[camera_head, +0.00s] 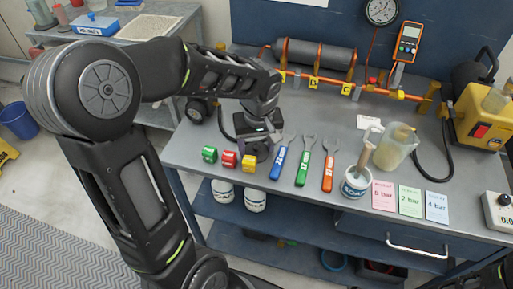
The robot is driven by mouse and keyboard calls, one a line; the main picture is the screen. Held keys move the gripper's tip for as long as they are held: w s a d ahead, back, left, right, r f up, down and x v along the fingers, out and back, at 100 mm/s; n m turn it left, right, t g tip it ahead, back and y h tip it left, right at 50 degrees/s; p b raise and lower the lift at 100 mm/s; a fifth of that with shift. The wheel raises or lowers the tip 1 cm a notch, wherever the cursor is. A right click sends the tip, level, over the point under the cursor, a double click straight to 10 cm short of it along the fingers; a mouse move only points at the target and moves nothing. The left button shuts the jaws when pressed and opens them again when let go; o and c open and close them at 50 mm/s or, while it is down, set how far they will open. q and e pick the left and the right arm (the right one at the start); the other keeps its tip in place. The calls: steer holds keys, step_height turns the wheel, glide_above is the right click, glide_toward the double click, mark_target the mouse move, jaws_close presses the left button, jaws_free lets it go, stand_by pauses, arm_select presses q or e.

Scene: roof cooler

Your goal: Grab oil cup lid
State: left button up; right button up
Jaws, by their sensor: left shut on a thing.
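My left arm reaches in from the left over the grey workbench (190,150). My left gripper (258,148) points down at the bench top, between the coloured blocks and the blue wrench. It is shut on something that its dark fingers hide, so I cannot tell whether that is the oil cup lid. No lid or oil cup shows clearly elsewhere. My right gripper is not in view.
Green (209,154), red (229,159) and yellow (248,164) blocks lie beside my left gripper. Blue (278,162), green (302,170) and orange (328,172) wrenches lie to its right. A pipe assembly (315,55) runs behind. A yellow machine (483,118) stands right.

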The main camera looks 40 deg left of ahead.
mark_target(257, 146)
arm_select(q)
step_height(257, 146, up, 10)
stand_by(0.5)
stand_by(0.5)
